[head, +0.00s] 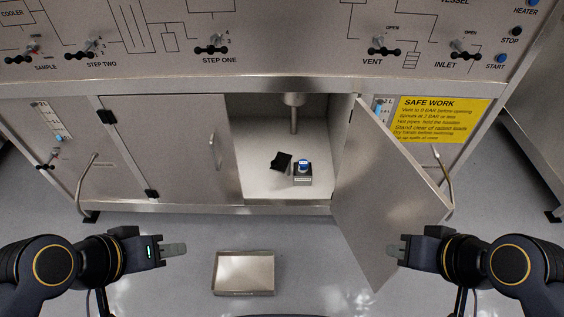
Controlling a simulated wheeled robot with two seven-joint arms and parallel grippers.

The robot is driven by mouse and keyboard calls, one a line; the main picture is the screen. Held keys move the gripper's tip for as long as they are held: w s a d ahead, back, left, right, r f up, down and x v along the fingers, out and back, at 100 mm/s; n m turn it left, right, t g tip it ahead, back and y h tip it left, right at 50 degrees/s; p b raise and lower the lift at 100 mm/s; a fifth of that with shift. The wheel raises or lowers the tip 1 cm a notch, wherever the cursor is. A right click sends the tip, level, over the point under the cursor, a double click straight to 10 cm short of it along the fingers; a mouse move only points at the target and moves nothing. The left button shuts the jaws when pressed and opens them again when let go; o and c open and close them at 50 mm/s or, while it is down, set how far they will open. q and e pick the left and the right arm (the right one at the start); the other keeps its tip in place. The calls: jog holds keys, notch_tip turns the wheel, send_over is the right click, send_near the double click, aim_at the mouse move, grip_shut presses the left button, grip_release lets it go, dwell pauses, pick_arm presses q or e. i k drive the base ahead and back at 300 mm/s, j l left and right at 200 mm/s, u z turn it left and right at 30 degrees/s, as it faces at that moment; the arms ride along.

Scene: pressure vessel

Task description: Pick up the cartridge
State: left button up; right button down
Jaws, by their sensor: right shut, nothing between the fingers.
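Inside the open cabinet, a small object with a blue top (303,165) sits in a grey square block (302,179) on the cabinet floor. It may be the cartridge, but it is too small to be sure. A black angular piece (281,162) lies just left of it. My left gripper (180,249) is at the lower left, over the floor and well away from the cabinet opening; I cannot tell whether its fingers are apart. My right gripper (393,248) is at the lower right, shut and empty, close to the open door's lower part.
The cabinet's right door (385,190) swings out towards me on the right. The left door (160,150) is closed. A shallow metal tray (244,290) lies on the floor between my grippers. A pipe (294,115) hangs inside the cabinet. The control panel (270,35) runs above.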

aim_at(303, 164)
jog(key=i+l+u, duration=0.15)
jog(key=u, duration=0.3)
jog(key=i+l+u, duration=0.15)
jog(key=l+u, duration=0.15)
jog(key=u, duration=0.15)
jog(key=i+l+u, duration=0.1)
jog(key=l+u, duration=0.15)
jog(key=u, duration=0.15)
